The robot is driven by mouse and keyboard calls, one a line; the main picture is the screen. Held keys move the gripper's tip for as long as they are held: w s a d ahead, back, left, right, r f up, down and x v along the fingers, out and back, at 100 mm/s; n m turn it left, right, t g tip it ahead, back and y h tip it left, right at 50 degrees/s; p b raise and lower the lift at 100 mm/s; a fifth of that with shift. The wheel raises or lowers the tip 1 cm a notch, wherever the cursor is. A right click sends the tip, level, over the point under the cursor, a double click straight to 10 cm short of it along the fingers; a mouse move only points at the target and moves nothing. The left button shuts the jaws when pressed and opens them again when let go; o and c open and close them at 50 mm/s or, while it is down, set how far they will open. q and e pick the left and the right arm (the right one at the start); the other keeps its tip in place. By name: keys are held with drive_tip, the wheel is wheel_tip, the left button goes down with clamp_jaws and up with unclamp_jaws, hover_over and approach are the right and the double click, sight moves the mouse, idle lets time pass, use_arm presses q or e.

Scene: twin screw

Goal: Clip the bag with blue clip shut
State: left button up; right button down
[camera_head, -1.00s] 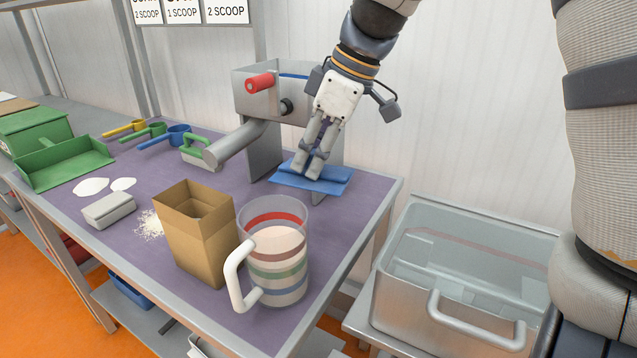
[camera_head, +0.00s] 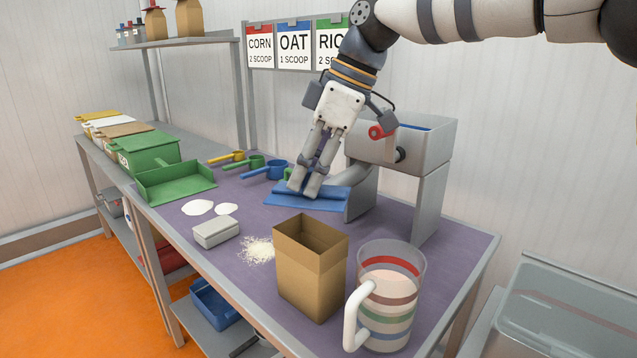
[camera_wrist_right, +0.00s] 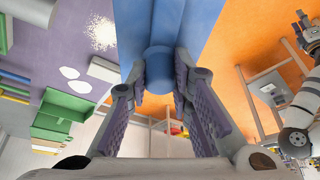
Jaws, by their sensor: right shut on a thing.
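The brown paper bag (camera_head: 311,278) stands upright and open-topped near the front of the table. My right gripper (camera_head: 305,190) is shut on a long, flat blue piece that looks like the blue clip (camera_head: 330,201), behind the bag and over the table. In the right wrist view my right gripper (camera_wrist_right: 158,85) has its fingers either side of the blue clip's rounded part (camera_wrist_right: 159,62). The clip's far end is cut off there. My left arm appears at the right edge of that view, with what looks like my left gripper (camera_wrist_right: 302,28), too small to read.
A banded jug (camera_head: 389,300) stands right of the bag. A grey machine with a red knob (camera_head: 413,150) stands behind it. A light grey block (camera_head: 216,231), spilled grains (camera_head: 257,250) and a green scoop tray (camera_head: 175,184) lie left. Several measuring scoops (camera_head: 262,172) lie at the back.

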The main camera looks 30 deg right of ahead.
drive_tip(key=shift+f, duration=2.95)
drive_tip(key=shift+f, duration=0.1)
drive_tip(key=c, duration=1.3)
unclamp_jaws()
drive_tip(key=shift+c, duration=0.2)
drive_tip(key=shift+o, duration=0.5)
drive_tip(key=o, duration=0.4)
